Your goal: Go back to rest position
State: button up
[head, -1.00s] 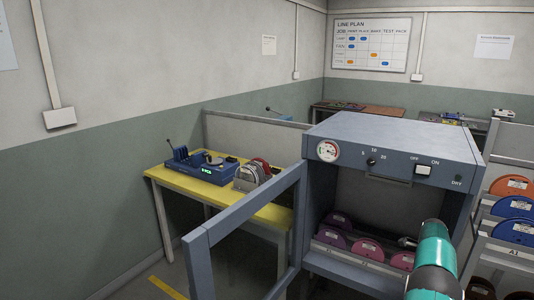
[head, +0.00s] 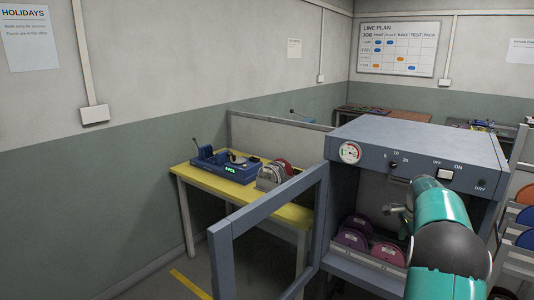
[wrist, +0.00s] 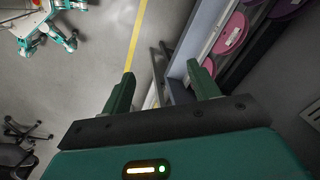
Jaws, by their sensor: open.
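My gripper (wrist: 163,84) shows in the wrist view with its two green fingers apart and nothing between them. Below it are grey floor and the edge of the cabinet. In the head view my teal arm reaches up in front of the right part of the grey-blue drying cabinet (head: 415,140), and the gripper is mostly hidden behind it. The cabinet's framed door (head: 268,215) stands open to the left. Inside lie a purple spool (head: 351,239) and a pink spool (head: 388,253); the arm hides the rest of the row.
A yellow table (head: 290,214) left of the cabinet bears a blue device (head: 226,167) and a rack of discs (head: 273,175). A shelf with spools (head: 526,215) stands at the right edge. A yellow line (wrist: 136,40) crosses the open floor. A chair shows at the wrist view's left edge.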

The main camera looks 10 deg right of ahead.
jog(key=s+a+r+n+t, duration=0.1)
jog(key=s+a+r+n, duration=0.3)
jog(key=a, duration=0.5)
jog(key=s+a+r+n+t, duration=0.1)
jog(key=s+a+r+n, duration=0.15)
jog(key=a+r, duration=0.5)
jog(key=s+a+r+n, duration=0.3)
jog(key=a+n, duration=0.1)
jog(key=a, duration=0.6)
jog(key=s+a+f+n+t, duration=0.1)
jog(key=s+a+f+n, duration=0.1)
jog(key=s+a+n, duration=0.3)
jog(key=s+a+f+n+t, duration=0.1)
jog(key=s+a+n, duration=0.4)
jog(key=s+a, duration=0.5)
jog(key=s, duration=0.3)
jog(key=shift+s+a+f+y, duration=0.3)
jog(key=shift+s+a+f, duration=0.05)
jog(key=shift+f, duration=0.05)
jog(key=shift+n, duration=0.25)
jog(key=c, duration=0.5)
jog(key=shift+c, duration=0.2)
jog(key=shift+d, duration=0.15)
